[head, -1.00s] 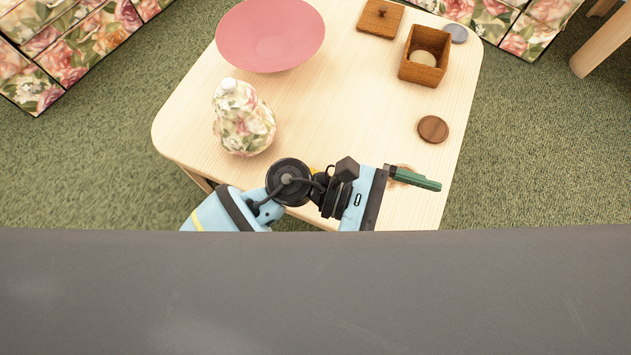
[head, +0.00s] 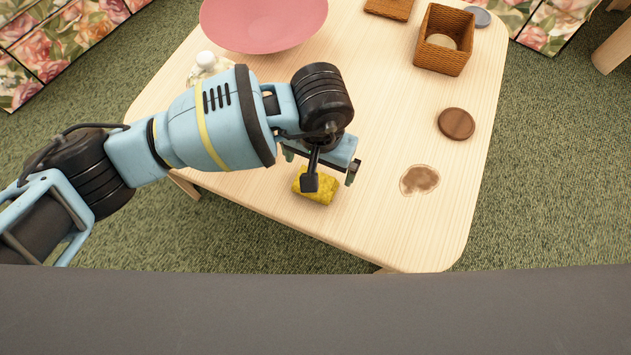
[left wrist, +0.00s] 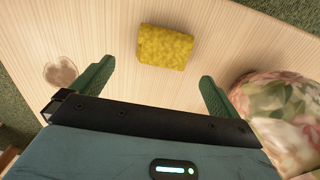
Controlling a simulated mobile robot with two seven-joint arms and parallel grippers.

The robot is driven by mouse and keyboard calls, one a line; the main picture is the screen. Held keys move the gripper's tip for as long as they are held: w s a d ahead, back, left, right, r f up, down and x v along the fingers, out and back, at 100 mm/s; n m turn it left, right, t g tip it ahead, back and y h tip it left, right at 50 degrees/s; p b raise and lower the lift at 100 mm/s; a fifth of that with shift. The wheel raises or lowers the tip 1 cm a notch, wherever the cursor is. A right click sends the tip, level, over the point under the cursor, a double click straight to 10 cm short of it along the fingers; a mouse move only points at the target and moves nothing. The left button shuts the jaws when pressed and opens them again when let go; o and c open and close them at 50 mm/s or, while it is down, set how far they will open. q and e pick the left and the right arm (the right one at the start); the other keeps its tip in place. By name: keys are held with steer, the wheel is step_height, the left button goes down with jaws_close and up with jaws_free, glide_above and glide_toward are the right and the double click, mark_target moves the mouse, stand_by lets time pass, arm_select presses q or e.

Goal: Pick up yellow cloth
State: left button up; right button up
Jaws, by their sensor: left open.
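The yellow cloth (head: 318,187) is a small, thick, folded piece lying on the wooden table near its front edge. In the head view my left wrist partly covers it. In the left wrist view the cloth (left wrist: 165,47) lies beyond my left gripper (left wrist: 158,85), roughly centred between its two green fingers. The fingers are wide apart and nothing is between them. In the head view my left gripper is mostly hidden under its own wrist, just above the cloth. My right gripper is in neither view.
On the light wooden table (head: 400,235) are a brown stain (head: 420,180), a round wooden disc (head: 456,123), a woven box (head: 443,42) and a pink bowl (head: 262,22). A floral bottle (left wrist: 285,115) stands close beside the gripper. The table around the cloth is clear.

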mark_target(319, 171)
arm_select(q)
step_height(319, 171, down, 2)
steer(key=shift+f+b, duration=0.25)
steer(key=shift+b, duration=0.1)
steer(key=shift+f, duration=0.25)
steer(key=shift+a+f, duration=0.1)
steer(key=shift+f, duration=0.3)
step_height(319, 171, down, 4)
steer(key=shift+a+f+b, duration=0.1)
steer(key=shift+a+b, duration=0.05)
steer(key=shift+b, duration=0.8)
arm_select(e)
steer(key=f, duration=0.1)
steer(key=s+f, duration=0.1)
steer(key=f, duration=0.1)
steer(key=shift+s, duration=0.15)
arm_select(q)
steer(key=shift+c, duration=0.4)
steer(key=c, duration=0.8)
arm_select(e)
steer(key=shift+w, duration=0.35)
arm_select(q)
steer(key=shift+r, duration=0.25)
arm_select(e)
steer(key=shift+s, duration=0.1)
